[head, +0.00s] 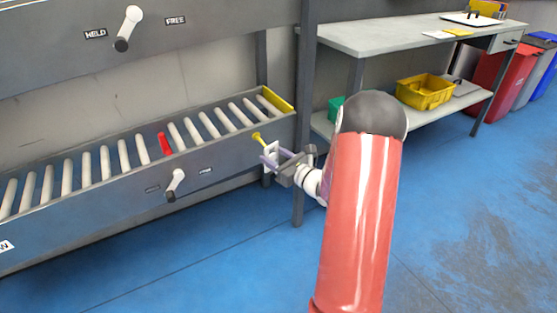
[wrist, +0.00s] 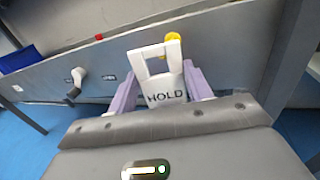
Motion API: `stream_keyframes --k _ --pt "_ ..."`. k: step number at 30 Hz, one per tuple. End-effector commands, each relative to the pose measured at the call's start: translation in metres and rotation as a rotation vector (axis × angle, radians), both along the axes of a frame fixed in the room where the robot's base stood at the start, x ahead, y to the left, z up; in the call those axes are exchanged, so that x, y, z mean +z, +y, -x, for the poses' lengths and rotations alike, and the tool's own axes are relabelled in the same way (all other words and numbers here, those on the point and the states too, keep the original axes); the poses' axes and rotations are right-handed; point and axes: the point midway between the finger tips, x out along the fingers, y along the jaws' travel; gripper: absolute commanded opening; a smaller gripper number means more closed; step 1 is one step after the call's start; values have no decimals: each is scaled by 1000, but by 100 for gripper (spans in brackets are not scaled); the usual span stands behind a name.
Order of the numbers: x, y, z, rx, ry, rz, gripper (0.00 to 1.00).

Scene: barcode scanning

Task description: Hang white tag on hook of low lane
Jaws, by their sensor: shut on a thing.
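The white tag (wrist: 166,92) is marked HOLD and has a square opening in its upper part. My gripper (wrist: 160,76) has its purple fingers shut on the tag's sides and holds it upright. In the head view my gripper (head: 270,159) is at the right end of the low lane (head: 100,208), with the tag (head: 271,149) partly hidden by the fingers. The yellow hook (head: 257,138) sticks out of the lane's front rail beside the tag. In the wrist view the hook (wrist: 174,37) shows behind the tag's top bar; I cannot tell whether it passes through the opening.
The low lane carries white rollers and a red piece (head: 165,144). A white lever (head: 175,183) sits on its front rail, left of my gripper. A dark upright post (head: 304,120) stands close behind my gripper. A workbench (head: 400,37) with a yellow crate (head: 425,92) is at the right.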

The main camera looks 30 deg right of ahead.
Motion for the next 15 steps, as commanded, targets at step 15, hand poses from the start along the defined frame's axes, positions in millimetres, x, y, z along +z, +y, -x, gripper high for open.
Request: stream_keyframes --k 15 --pt "-3 1 -31 0 0 1 29"
